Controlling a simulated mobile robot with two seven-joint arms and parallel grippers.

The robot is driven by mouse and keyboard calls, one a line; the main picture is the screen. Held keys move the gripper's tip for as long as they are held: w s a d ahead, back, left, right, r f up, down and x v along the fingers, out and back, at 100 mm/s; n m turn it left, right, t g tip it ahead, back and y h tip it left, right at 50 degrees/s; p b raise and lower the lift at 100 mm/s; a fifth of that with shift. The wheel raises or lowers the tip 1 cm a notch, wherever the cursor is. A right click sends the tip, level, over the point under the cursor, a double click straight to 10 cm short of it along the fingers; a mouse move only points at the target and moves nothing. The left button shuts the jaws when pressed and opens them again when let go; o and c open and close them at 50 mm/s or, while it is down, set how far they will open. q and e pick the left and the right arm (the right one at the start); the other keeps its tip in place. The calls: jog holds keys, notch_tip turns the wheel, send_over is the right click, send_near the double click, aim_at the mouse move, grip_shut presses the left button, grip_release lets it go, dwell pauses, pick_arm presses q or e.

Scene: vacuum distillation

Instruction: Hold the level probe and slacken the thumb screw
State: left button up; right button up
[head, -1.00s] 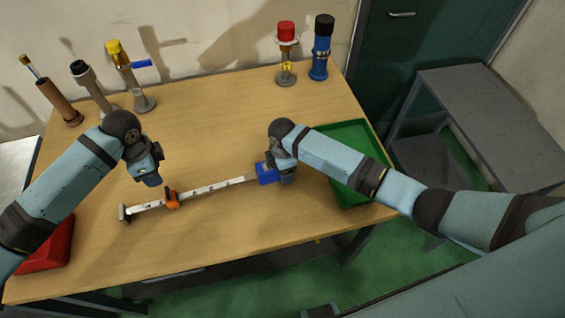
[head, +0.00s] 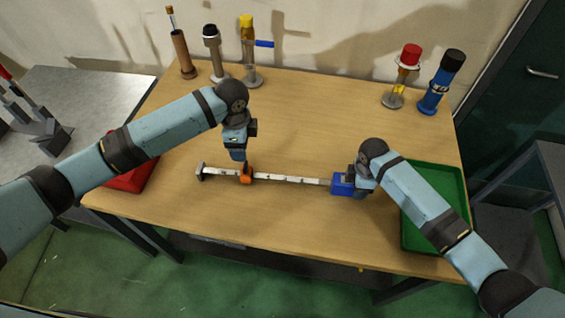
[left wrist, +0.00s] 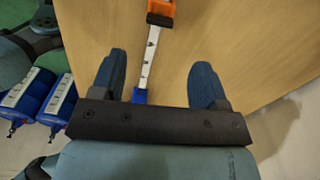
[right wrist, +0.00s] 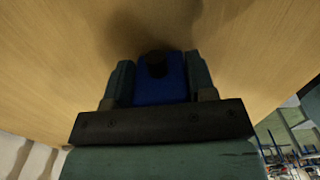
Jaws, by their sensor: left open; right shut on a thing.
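The level probe is a white marked rod (head: 290,180) lying across the table, with a dark foot (head: 201,172) at its left end. An orange collar (head: 246,175) sits on the rod near the foot; it shows at the top of the left wrist view (left wrist: 161,9). A blue block (head: 342,184) is at the right end. My left gripper (head: 238,156) is open, just behind and above the collar. I cannot tell which part is the thumb screw.
A green tray (head: 461,180) lies at the table's right, beneath my right arm. A red tray (head: 130,182) is at the left, partly behind my left arm. Several upright instruments stand along the back edge, including a blue one (head: 441,82). The middle back is clear.

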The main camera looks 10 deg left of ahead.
pick_arm(q)
jog(key=h, duration=0.4)
send_near(245, 165)
jog(key=shift+m, duration=0.3)
jog(key=x, duration=0.9)
jog(key=shift+f, duration=0.1)
jog(key=c, duration=0.9)
jog(key=shift+c, duration=0.2)
